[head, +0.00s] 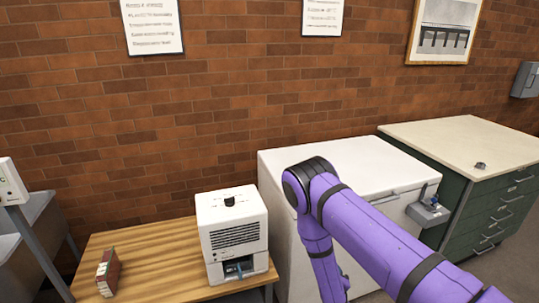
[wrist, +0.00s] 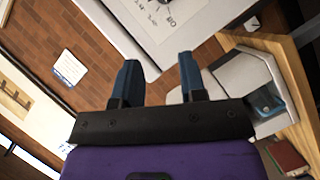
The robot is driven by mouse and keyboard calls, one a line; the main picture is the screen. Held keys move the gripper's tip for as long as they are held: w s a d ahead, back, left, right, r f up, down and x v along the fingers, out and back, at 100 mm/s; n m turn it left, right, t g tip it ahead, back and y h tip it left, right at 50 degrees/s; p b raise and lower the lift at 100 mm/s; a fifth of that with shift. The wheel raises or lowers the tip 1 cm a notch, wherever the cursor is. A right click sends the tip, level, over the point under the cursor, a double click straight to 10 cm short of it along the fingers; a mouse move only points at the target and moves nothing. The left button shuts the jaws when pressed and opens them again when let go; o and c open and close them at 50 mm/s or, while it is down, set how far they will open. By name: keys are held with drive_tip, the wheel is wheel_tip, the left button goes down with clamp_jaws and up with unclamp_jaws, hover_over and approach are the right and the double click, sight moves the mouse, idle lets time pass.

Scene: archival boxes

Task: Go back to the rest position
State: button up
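My purple arm reaches in from the lower right in the head view and bends down in front of the white chest unit (head: 290,170). My gripper is out of sight in the head view. In the wrist view my gripper (wrist: 157,85) has two blue-grey fingers spread apart with nothing between them. A white panel with markings (wrist: 165,22) lies beyond the fingertips. The wrist view is strongly tilted.
A wooden table (head: 165,258) at the lower left holds a white boxy device (head: 232,235) and red-brown books (head: 108,272). A green drawer cabinet (head: 490,215) with a pale top stands at the right, a small dark object (head: 480,165) on it. A brick wall (head: 230,90) closes the back.

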drive_tip(key=w+a+r+m+g, duration=0.1)
drive_tip(key=w+r+m+g, duration=0.4)
drive_tip(key=r, duration=1.3)
wheel_tip(320, 180, up, 20)
drive_tip(key=s+d+m+y, duration=0.1)
drive_tip(key=d+m+y, duration=0.1)
drive_tip(key=m, duration=0.1)
drive_tip(key=s+d+r+m+g, duration=0.1)
drive_tip(key=s+d+r+g, duration=0.25)
drive_tip(key=s+r, duration=1.2)
drive_tip(key=s+d+r+m+g, duration=0.1)
drive_tip(key=s+d+r, duration=0.1)
drive_tip(key=s, duration=0.8)
drive_tip(key=s+d+r+m, duration=0.1)
drive_tip(key=s+d+r, duration=0.1)
drive_tip(key=s, duration=0.7)
drive_tip(key=shift+s+d+g, duration=0.2)
drive_tip(key=shift+s+g, duration=0.15)
